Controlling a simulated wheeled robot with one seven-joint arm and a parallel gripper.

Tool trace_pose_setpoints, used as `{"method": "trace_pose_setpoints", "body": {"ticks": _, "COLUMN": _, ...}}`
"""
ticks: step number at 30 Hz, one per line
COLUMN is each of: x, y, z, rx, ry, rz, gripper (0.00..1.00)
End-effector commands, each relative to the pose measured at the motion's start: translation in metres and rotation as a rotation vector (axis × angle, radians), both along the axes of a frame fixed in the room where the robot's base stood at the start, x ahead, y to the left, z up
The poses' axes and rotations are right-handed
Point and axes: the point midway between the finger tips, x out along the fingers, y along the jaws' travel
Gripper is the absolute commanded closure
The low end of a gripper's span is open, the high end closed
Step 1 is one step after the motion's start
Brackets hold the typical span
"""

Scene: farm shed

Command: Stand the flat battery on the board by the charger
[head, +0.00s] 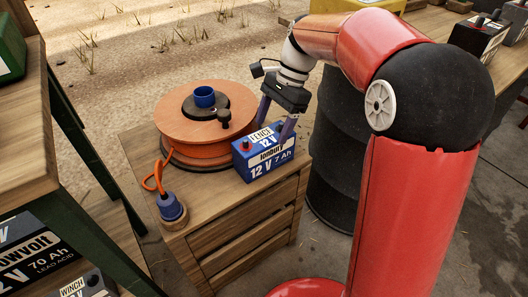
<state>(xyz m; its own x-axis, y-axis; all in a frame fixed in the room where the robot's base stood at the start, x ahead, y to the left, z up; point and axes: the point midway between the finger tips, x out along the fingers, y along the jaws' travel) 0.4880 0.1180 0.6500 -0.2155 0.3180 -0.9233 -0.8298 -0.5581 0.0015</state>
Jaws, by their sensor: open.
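A small blue battery (264,158) marked FENCE, 12 V, 7 Ah stands upright on a wooden crate (235,213), with a red terminal on top. My gripper (275,122) is open just above it. One finger is at the far side of the battery and the other at its right end; I cannot tell whether they touch it. A dark battery with a red terminal (478,38) stands on a wooden surface at the upper right. I cannot make out a charger, and I cannot tell which battery is the flat one.
An orange cable reel (190,128) with a blue plug (170,206) fills the crate's left part. A black drum (338,150) stands right of the crate. Left shelves hold a MOWER battery (35,255), a WINCH battery (88,287) and a green box (10,50). Open sandy ground lies behind.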

Motion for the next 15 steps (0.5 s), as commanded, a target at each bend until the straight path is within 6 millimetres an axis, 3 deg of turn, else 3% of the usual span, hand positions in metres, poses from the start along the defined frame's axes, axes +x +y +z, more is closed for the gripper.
{"method": "trace_pose_setpoints", "body": {"ticks": 9, "x": -0.01, "y": 0.019, "z": -0.04, "rx": 0.0, "ry": 0.0, "rz": 0.002, "gripper": 0.3}}
{"method": "trace_pose_setpoints", "body": {"ticks": 15, "x": -0.012, "y": 0.022, "z": -0.047, "rx": -0.001, "ry": -0.003, "rz": 0.001, "gripper": 0.3}}
